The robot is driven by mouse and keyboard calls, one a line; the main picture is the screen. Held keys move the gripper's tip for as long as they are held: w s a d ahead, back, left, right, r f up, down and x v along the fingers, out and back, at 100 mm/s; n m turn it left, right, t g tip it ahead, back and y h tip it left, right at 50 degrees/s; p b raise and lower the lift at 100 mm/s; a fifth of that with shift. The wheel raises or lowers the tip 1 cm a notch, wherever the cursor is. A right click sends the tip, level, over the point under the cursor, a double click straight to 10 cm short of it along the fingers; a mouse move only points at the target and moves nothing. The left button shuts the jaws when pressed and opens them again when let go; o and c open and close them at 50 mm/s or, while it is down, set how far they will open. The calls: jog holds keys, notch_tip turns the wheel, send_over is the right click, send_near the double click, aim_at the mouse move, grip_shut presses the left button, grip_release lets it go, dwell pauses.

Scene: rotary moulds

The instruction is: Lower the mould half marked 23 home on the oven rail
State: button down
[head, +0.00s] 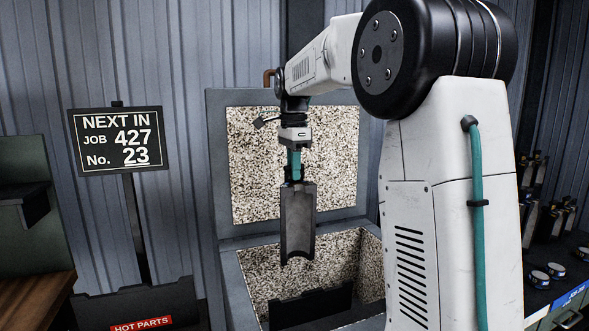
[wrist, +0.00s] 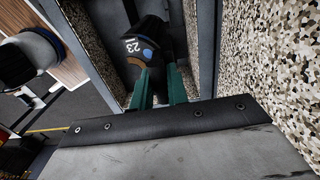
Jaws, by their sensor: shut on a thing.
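My gripper (head: 294,172) has teal fingers and is shut on a dark grey mould half (head: 298,225). The mould half hangs upright below the fingers, with a curved notch at its lower end. In the wrist view the fingers (wrist: 160,78) grip its dark top, marked 23 (wrist: 134,46) in white beside a blue patch. It hangs over the opening of the oven (head: 229,265), a grey box with speckled lining. A dark upright piece (head: 325,303) stands low in the oven, below and apart from the mould half; I cannot tell if it is the rail.
The oven's lid (head: 245,160) stands open behind the mould half. Speckled walls (wrist: 262,60) run close beside it. A sign (head: 117,141) reads job 427, No. 23. A dark bin (head: 100,305) labelled hot parts is at left. Several parts stand on a bench (head: 568,265) at right.

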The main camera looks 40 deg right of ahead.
aim_at(294, 232)
dwell(0.3)
jog(key=shift+f, duration=7.85)
jog(key=shift+s+f, duration=0.1)
jog(key=shift+f, duration=1.85)
notch_tip(294, 232, down, 6)
jog(key=shift+f, duration=0.25)
jog(key=shift+w, duration=0.35)
